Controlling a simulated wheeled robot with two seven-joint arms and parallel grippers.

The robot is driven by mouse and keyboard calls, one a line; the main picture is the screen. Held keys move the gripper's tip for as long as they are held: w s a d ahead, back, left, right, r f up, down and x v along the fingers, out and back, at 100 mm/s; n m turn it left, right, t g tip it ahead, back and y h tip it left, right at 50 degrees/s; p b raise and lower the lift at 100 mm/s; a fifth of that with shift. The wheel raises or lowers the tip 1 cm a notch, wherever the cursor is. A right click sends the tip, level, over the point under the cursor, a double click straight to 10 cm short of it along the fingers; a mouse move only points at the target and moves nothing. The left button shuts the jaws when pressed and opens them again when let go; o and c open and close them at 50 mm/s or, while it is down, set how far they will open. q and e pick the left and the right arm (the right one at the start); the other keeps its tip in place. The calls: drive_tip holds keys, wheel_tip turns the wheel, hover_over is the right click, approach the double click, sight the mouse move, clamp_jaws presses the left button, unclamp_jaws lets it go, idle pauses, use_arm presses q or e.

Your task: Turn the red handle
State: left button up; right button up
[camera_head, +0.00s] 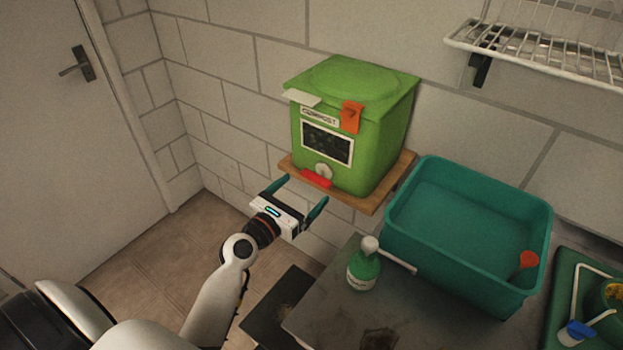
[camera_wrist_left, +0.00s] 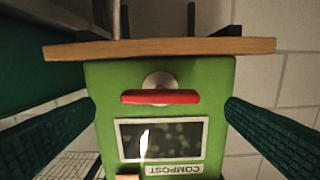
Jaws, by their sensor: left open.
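The red handle (camera_head: 316,178) is a short bar on a round pale hub (camera_head: 323,171), low on the front of the green compost bin (camera_head: 376,150). In the left wrist view the handle (camera_wrist_left: 160,97) lies level across the hub, with the bin seen upside down. My left gripper (camera_head: 299,192) is open and empty, in front of and a little below the handle. In the left wrist view its two fingers stand wide apart on either side of the bin front, not touching the handle. My right gripper is in neither view.
The bin stands on a wooden shelf (camera_head: 369,205) at the wall. A teal basin (camera_head: 466,284) and a green bottle (camera_head: 363,272) stand on the dark counter at the right. A wire rack (camera_head: 560,62) hangs at the upper right. Open floor lies left of my arm.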

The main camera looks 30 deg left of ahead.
sight(313, 181)
use_arm(q)
drive_tip(key=shift+w+d, duration=0.15)
drive_tip(key=shift+w, duration=0.95)
drive_tip(key=shift+w+d, duration=0.15)
drive_tip(key=shift+w, duration=0.95)
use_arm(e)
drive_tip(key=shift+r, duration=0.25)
use_arm(q)
drive_tip(key=shift+c, duration=0.2)
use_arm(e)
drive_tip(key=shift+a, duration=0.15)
use_arm(q)
drive_tip(key=c, duration=0.9)
drive_tip(key=shift+c, duration=0.2)
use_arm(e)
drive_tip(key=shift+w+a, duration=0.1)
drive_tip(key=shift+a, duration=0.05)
use_arm(q)
drive_tip(key=shift+m, duration=0.3)
